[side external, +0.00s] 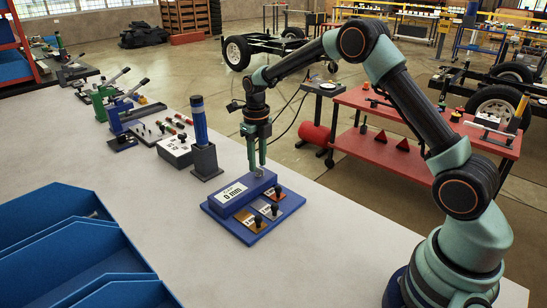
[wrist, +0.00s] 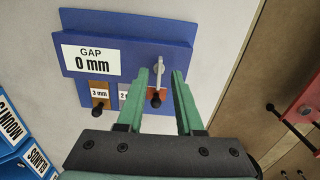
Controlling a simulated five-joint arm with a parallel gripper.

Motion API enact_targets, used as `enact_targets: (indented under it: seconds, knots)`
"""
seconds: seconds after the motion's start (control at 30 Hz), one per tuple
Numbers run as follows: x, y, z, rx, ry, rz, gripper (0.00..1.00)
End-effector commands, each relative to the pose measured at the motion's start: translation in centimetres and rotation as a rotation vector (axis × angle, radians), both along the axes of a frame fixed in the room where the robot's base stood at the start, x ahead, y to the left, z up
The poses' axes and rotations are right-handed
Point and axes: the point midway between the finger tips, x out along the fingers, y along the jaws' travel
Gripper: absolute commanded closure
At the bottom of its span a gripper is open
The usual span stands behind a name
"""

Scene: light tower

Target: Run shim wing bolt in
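A silver wing bolt (wrist: 158,78) stands on the blue gap fixture (wrist: 185,33), which bears a white label reading "GAP 0 mm" (wrist: 91,61). My gripper (wrist: 160,76) is open, with one green finger on either side of the wing bolt and a visible gap on both sides. In the side view, my gripper (side external: 257,166) points straight down over the fixture (side external: 213,207). The bolt is small and partly hidden by the fingers there. Shim plates with black knobs lie along the fixture's front: a 3 mm one (wrist: 100,90), a grey one and an orange-brown one (side external: 275,193).
A dark blue cylinder on a grey stand (side external: 205,160), a switch box (side external: 176,152) and toggle clamps (side external: 121,108) stand left of the fixture. Blue bins (side external: 80,255) fill the bench's near left. The pale bench top (side external: 300,270) is clear in front of the fixture.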

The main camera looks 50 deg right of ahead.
Motion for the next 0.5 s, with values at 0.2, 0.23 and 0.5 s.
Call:
enact_targets:
  seconds: [0.2, 0.23, 0.5]
  knots:
    - [-0.1, 0.1, -0.3, 0.001, 0.006, 0.001, 0.62]
    - [-0.2, 0.1, -0.3, 0.001, 0.006, 0.002, 0.62]
    - [-0.1, 0.1, 1.7, 0.000, 0.003, 0.002, 0.62]
